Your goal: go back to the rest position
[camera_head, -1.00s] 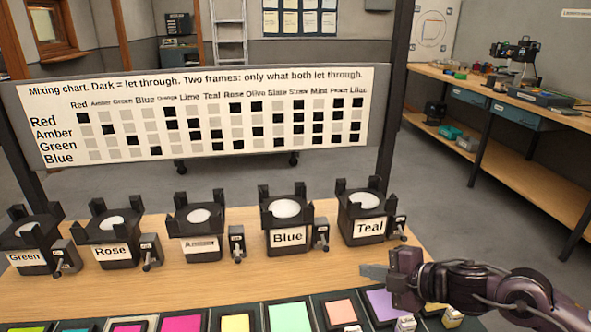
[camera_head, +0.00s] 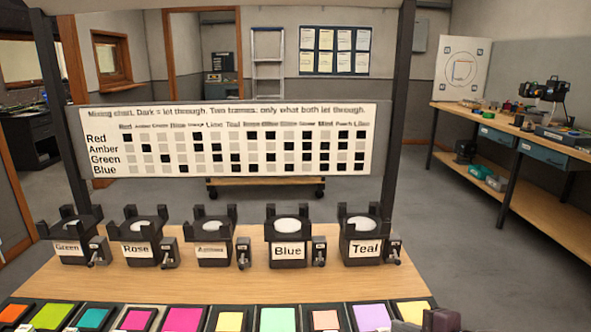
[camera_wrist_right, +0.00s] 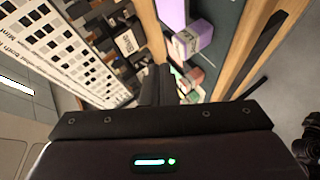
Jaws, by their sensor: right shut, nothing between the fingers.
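My right gripper shows only as a small dark purple part (camera_head: 441,320) at the bottom right edge of the head view. In the right wrist view its fingers (camera_wrist_right: 157,84) are shut together and hold nothing. My left gripper is not in view. Several black lamp holders stand in a row on the wooden table (camera_head: 230,287), labelled Green (camera_head: 68,247), Rose (camera_head: 136,249), Amber (camera_head: 211,252), Blue (camera_head: 288,252) and Teal (camera_head: 366,248). Each has a small fader box at its right side.
Coloured gel frames, such as the lilac one (camera_head: 371,317), line the table's front edge, close to my right gripper. The mixing chart board (camera_head: 232,142) stands behind the lamps between dark posts. A workbench (camera_head: 520,140) is at the back right. The floor (camera_head: 450,260) right of the table is clear.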

